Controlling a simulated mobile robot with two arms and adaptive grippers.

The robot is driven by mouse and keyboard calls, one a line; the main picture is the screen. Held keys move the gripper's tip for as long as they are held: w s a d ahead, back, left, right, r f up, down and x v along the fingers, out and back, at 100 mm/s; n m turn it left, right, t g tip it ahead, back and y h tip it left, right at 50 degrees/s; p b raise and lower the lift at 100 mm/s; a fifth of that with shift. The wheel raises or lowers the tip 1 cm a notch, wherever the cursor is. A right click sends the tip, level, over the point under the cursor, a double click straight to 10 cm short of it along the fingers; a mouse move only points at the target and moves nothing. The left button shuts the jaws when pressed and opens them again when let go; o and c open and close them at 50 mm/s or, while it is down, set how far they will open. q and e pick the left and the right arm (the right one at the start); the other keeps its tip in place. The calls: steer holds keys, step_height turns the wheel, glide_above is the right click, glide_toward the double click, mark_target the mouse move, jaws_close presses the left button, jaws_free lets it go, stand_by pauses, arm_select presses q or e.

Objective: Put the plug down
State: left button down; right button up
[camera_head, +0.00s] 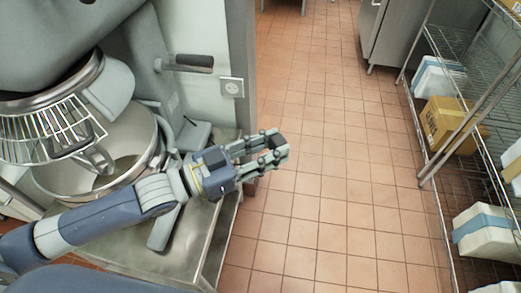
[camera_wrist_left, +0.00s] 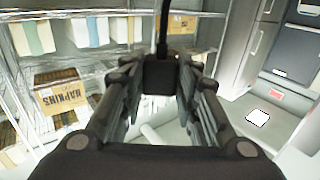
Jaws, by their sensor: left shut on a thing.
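My left gripper (camera_head: 274,146) reaches across the front of the mixer, its fingers out past the metal stand's edge and over the tiled floor. In the left wrist view, the left gripper (camera_wrist_left: 160,82) is shut on the black plug (camera_wrist_left: 160,76), held between the fingertips. A black cord (camera_wrist_left: 163,30) runs from the plug to the top edge of that view. In the head view the plug cannot be told clearly from the dark fingertips. The right gripper is in neither view.
The mixer's steel bowl (camera_head: 72,178) and stand (camera_head: 185,255) are beside my left arm. A white wall socket (camera_head: 232,87) is empty. A wire shelf (camera_head: 428,176) with boxes stands at the right. The tiled floor (camera_head: 325,200) between is clear.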

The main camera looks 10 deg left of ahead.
arm_select(q)
steer(key=shift+w+d+r+m+g+h, duration=0.2)
steer(key=shift+w+d+m+g+h, duration=0.15)
steer(key=shift+d+g, duration=0.2)
steer(key=shift+w+d+r+m+g+h, duration=0.15)
steer(key=shift+w+d+m+g+h, duration=0.1)
steer(key=shift+d+m+g, duration=0.25)
steer(key=shift+d, duration=0.1)
steer(key=s+d+r+n+t+y, duration=0.1)
steer(key=s+d+r+n+t, duration=0.1)
steer(key=s+d+r, duration=0.35)
steer(key=s+a+f+n+t+y, duration=0.1)
steer(key=a+f+n+t+y, duration=0.3)
steer(key=a+y, duration=0.3)
steer(key=s+a+f+n+t+y, duration=0.1)
steer(key=a+f+n+t+y, duration=0.2)
steer(key=a, duration=1.3)
step_height(320, 180, down, 4)
steer(key=n+y, duration=0.3)
steer(key=y, duration=0.2)
steer(key=shift+s+r+n+t, duration=0.25)
steer(key=shift+s+n+t, duration=0.05)
steer(key=shift+n+t, duration=0.05)
